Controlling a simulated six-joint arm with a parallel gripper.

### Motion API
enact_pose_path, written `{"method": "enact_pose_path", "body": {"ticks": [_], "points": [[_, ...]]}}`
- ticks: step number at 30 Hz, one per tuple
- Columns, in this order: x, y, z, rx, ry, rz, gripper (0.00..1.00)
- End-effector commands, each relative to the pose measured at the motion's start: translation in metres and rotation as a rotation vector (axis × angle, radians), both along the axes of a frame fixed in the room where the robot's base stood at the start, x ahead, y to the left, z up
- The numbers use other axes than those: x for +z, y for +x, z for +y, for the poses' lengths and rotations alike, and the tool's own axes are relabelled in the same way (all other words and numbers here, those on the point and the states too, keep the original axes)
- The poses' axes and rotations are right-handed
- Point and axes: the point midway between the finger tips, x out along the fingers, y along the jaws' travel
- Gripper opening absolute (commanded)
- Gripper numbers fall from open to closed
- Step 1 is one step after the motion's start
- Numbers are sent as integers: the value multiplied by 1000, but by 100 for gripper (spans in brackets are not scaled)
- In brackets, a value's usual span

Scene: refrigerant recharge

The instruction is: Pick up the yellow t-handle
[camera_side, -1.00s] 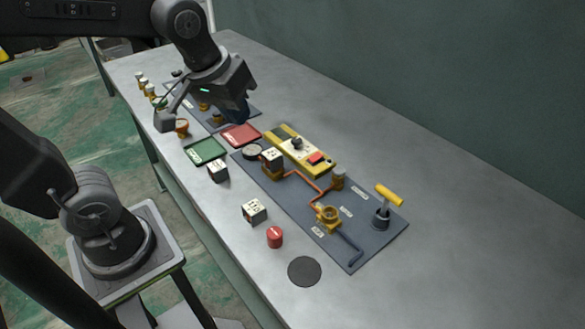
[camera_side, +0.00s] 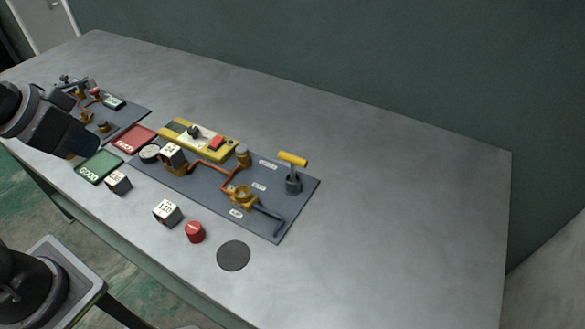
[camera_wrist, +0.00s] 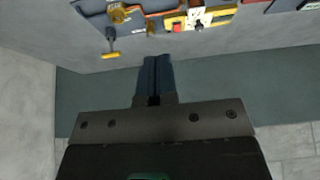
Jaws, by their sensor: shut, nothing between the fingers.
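The yellow t-handle (camera_side: 293,159) stands upright in a dark round holder (camera_side: 293,185) at the right end of the blue-grey board (camera_side: 308,190). In the wrist view the t-handle (camera_wrist: 110,55) shows at the upper left, left of the fingers and apart from them. My gripper (camera_wrist: 155,62) is shut and empty, with its dark fingers together. In the side view only a dark part of my arm's end shows at the left edge, far from the t-handle; the fingertips are not clear there.
Red (camera_side: 134,139) and green (camera_side: 99,167) trays, white cubes (camera_side: 168,213) and a red cylinder (camera_side: 195,232) lie nearby. The table's right side is clear.

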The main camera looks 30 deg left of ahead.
Motion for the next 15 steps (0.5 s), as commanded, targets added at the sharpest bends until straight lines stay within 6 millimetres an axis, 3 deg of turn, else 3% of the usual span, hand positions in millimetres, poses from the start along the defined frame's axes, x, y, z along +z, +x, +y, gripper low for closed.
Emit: {"method": "enact_pose_path", "body": {"ticks": [11,15], "points": [[0,0,0,1,0,0,0],[0,0,0,1,0,0,11]]}}
